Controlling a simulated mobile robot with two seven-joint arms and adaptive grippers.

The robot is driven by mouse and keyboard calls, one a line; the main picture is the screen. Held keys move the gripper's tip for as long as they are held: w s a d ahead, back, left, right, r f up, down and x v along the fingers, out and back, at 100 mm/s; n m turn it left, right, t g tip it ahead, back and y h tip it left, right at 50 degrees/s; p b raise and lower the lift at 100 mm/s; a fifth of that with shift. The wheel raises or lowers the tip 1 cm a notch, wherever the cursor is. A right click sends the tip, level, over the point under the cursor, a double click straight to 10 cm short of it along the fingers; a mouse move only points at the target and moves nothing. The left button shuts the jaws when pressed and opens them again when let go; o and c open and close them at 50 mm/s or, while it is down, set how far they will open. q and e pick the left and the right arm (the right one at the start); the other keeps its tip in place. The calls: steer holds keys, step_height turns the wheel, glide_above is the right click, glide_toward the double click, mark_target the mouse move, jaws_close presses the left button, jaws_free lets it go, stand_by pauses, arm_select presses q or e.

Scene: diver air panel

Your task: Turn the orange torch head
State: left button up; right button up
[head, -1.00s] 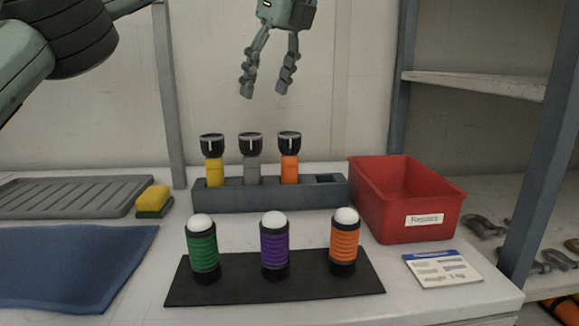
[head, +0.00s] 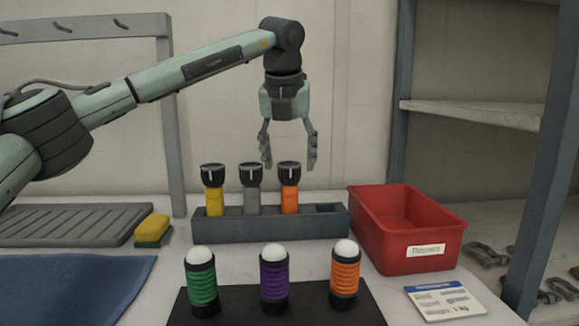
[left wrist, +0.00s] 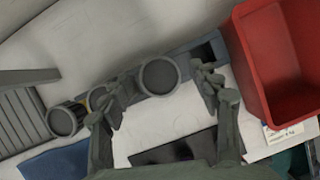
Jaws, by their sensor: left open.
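The orange torch (head: 290,199) stands upright in a grey rack (head: 230,228), with its black head (head: 289,174) on top. My left gripper (head: 289,165) points down over it, open, with one finger on each side of the head. In the left wrist view the round torch head (left wrist: 158,76) lies between the spread fingers (left wrist: 165,82), with a gap at each side; no contact is clear. A grey torch (head: 251,202) and a yellow torch (head: 214,201) stand to the left in the same rack. My right gripper is not in view.
An empty rack slot (head: 326,209) and a red bin (head: 408,245) are to the right. In front, green, purple and orange lamps (head: 344,274) with white domes stand on a black mat. A sponge (head: 153,229), ribbed tray (head: 75,226) and blue cloth (head: 75,285) lie left.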

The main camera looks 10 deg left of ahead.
arm_select(q)
steer(key=shift+x, duration=1.15)
steer(key=c, duration=1.2)
